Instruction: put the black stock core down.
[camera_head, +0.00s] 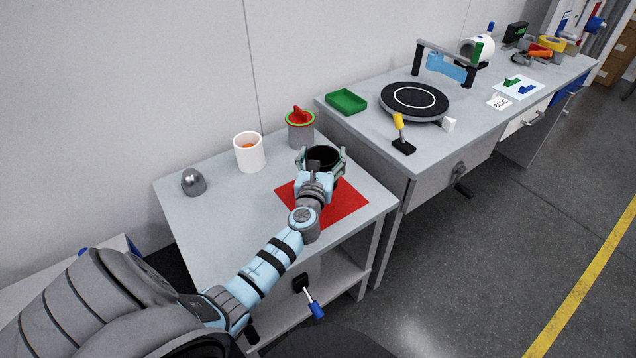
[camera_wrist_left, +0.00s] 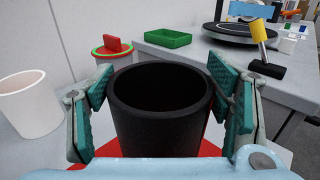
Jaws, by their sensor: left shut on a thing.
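The black stock core (camera_head: 323,157) is a dark hollow cylinder, open at the top, over the red mat (camera_head: 347,203) on the small grey table. It fills the middle of the left wrist view (camera_wrist_left: 160,115), upright. My left gripper (camera_head: 322,161) is shut on the core, with green pads on both sides of it; its fingers also show in the left wrist view (camera_wrist_left: 162,92). The core's lower end is hidden, so I cannot tell whether it touches the mat. My right gripper is not in view.
A green tray (camera_head: 346,101) and a black turntable (camera_head: 413,102) are on the adjoining bench.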

